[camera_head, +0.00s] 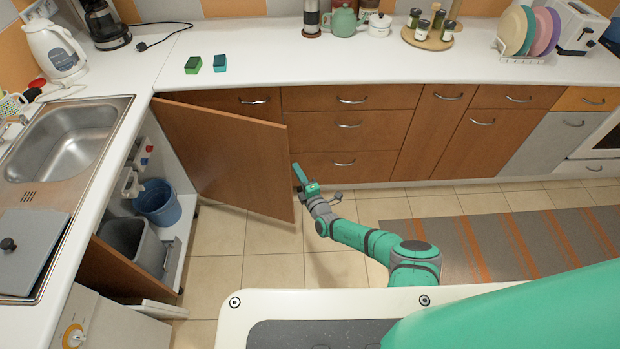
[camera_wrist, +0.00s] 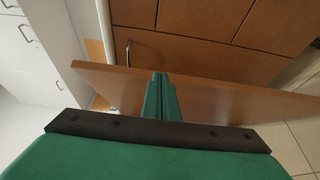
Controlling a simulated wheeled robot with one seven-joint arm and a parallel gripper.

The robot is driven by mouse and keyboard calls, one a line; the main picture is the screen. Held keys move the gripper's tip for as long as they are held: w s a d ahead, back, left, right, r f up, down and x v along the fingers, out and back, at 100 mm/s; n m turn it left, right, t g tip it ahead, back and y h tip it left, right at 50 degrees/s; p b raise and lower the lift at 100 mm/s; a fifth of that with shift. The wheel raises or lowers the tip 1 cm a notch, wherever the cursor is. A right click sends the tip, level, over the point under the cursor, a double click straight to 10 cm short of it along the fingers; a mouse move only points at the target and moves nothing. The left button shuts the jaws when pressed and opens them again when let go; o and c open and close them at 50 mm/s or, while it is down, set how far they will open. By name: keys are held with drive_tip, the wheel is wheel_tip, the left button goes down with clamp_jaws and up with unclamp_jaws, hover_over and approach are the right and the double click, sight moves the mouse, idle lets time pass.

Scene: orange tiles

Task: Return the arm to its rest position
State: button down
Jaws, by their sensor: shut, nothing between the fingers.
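My arm stretches from the lower right of the head view toward the open corner cabinet door (camera_head: 225,150). My gripper (camera_head: 299,172) is green and shut with nothing in it. In the head view it is close to the door's right edge; whether it touches cannot be told. In the wrist view the shut fingers (camera_wrist: 161,95) point up the picture, in front of the top edge of the wooden door (camera_wrist: 230,98). My elbow hangs over the floor in front of the drawers.
The open cabinet holds a blue bucket (camera_head: 157,203) and a grey bin (camera_head: 137,244). A sink (camera_head: 66,143) is at the left. Closed drawers (camera_head: 352,131) stand behind my gripper. The tiled floor (camera_head: 275,268) is clear; a striped rug (camera_head: 510,243) lies at the right.

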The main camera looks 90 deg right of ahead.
drive_tip(key=shift+s+a, duration=0.85)
drive_tip(key=shift+s, duration=0.25)
drive_tip(key=shift+s+a, duration=0.8)
drive_tip(key=shift+s, duration=0.25)
